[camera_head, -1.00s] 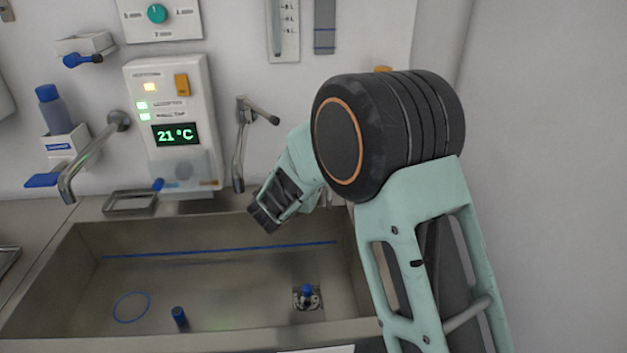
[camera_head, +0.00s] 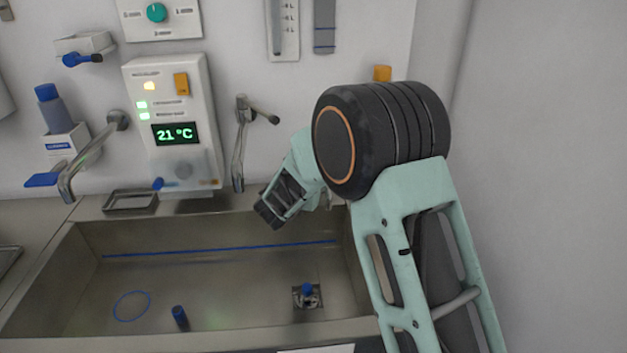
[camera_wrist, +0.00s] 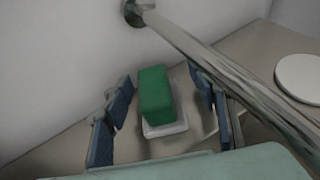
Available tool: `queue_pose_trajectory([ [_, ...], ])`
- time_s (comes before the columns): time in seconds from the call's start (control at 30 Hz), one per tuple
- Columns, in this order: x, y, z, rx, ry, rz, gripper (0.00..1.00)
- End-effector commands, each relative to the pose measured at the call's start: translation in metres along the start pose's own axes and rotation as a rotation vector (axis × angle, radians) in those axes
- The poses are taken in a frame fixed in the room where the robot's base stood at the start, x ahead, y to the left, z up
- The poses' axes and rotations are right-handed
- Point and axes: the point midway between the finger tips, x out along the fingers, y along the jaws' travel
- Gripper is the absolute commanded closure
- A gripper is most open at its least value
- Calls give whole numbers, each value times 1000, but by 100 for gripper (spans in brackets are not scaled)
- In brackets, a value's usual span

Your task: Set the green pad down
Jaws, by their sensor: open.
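The green pad (camera_wrist: 155,95) is a green block in the wrist view. It stands on a small white base (camera_wrist: 165,131) low on a grey surface by the wall. My gripper (camera_wrist: 161,97) is open, with a blue-padded finger on each side of the pad and a visible gap to both. In the head view, part of my gripper end (camera_head: 280,197) shows over the back right edge of the sink. The pad is not visible in the head view.
A metal pipe (camera_wrist: 225,68) runs diagonally close to the right finger. A white round object (camera_wrist: 300,78) lies at the right. The steel sink (camera_head: 220,280) holds a blue ring (camera_head: 131,306), a blue cylinder (camera_head: 179,318) and a drain fitting (camera_head: 307,297). Taps and a control box (camera_head: 172,120) are on the wall.

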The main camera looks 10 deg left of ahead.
Motion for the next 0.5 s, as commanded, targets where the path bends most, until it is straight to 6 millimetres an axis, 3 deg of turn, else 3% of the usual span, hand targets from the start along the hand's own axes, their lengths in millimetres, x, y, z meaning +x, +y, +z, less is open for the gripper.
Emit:
queue_pose_trajectory([
  [0.17, -10, 1, 1, 0, -1, 1, 47],
  [0.5, -77, 1, 1, 1, -2, 3, 47],
])
